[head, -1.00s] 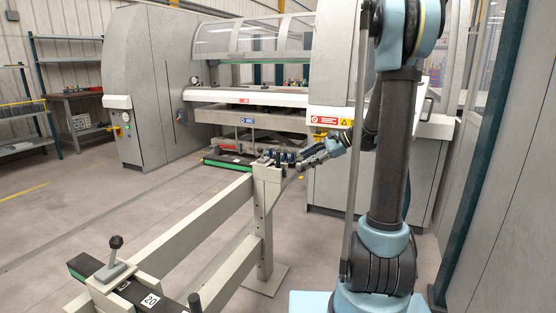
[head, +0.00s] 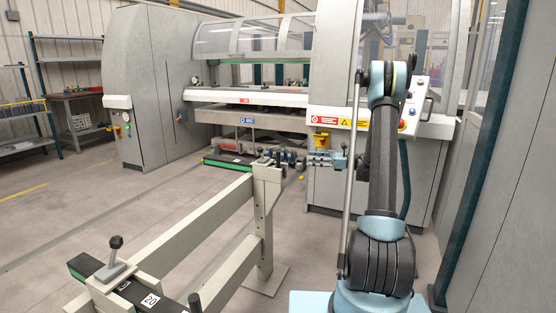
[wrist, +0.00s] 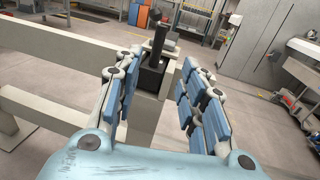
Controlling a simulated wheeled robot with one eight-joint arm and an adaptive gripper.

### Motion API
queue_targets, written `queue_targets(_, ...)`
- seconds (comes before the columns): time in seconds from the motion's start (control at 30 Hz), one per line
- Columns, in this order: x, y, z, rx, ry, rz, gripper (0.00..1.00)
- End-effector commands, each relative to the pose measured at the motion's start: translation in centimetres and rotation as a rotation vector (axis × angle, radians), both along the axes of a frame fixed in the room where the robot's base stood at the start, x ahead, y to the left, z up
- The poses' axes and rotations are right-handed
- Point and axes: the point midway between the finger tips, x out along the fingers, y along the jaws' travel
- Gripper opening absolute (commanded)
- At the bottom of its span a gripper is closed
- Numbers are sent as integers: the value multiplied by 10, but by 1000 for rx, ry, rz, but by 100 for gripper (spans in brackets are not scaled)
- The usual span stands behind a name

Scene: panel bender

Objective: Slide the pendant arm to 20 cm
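A black upright handle (wrist: 158,45) on a dark block stands on top of a beige post (wrist: 150,115) in the wrist view. My gripper (wrist: 155,85) is open, its blue-padded fingers spread with the handle between and beyond them; I see no grip on it. In the head view my gripper (head: 322,157) is small, just right of the far post (head: 264,205). The near end of the beige frame carries a dark rail with a lever (head: 115,250) and a "20" label (head: 150,300). I cannot tell for sure which part is the pendant arm.
A control panel with buttons (head: 411,107) is on the machine behind my arm. The panel bender (head: 155,85) fills the back. A grey wall panel (head: 510,180) stands close at right. Open floor (head: 130,200) lies left of the frame.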

Motion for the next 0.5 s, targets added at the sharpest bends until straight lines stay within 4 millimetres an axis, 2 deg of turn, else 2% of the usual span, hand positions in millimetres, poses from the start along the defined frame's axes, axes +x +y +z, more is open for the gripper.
queue_targets(0.17, 2, 11, -1, 7, 4, 2, 38)
queue_targets(0.5, 10, 67, -1, 6, 3, 3, 38)
